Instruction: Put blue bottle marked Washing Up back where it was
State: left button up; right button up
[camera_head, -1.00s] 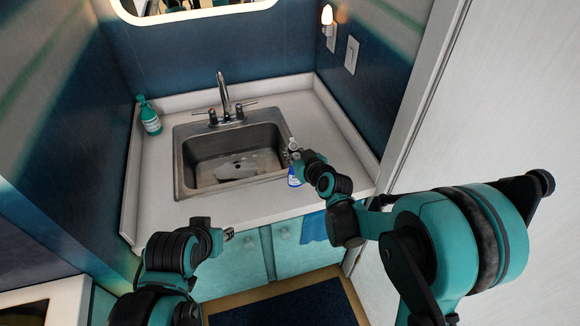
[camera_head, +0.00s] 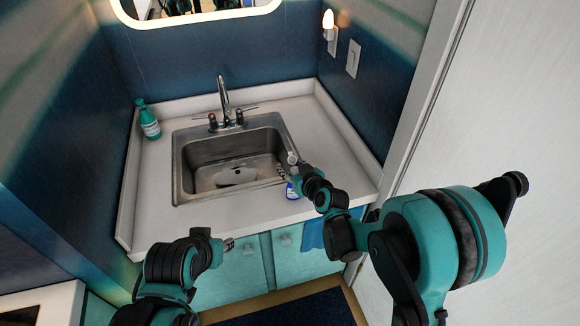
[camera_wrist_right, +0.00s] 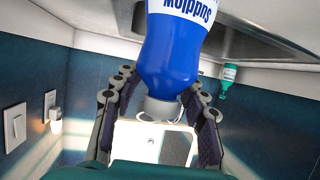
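The blue bottle (camera_head: 292,190) is at the counter's front right, beside the sink's right rim. In the head view my right gripper (camera_head: 292,171) hides part of it. I cannot tell whether its base touches the counter.
The steel sink (camera_head: 180,175) is in the white counter (camera_head: 155,215), with a tap (camera_head: 223,100) behind it. A green bottle (camera_head: 149,120) stands at the counter's back left. The right counter strip (camera_head: 335,150) is clear. A wall (camera_head: 490,90) is close on the right.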

jog(key=shift+r, duration=0.2)
pick_arm(q)
notch_tip(320, 180, up, 4)
jog(key=p, duration=0.3)
jog(key=shift+f+p, duration=0.1)
jog(key=shift+p, duration=0.3)
pick_arm(e)
jog(key=s+d+r+m+g+h, duration=0.2)
jog(key=s+d, duration=0.7)
jog(key=s, duration=0.5)
jog(key=s+d+r+m+g+h, duration=0.3)
jog(key=s+d, duration=0.7)
jog(key=s, duration=0.5)
notch_tip(320, 180, up, 2)
jog(key=shift+r+h, duration=0.15)
jog(key=shift+h, duration=0.45)
pick_arm(q)
jog(key=shift+c, duration=0.3)
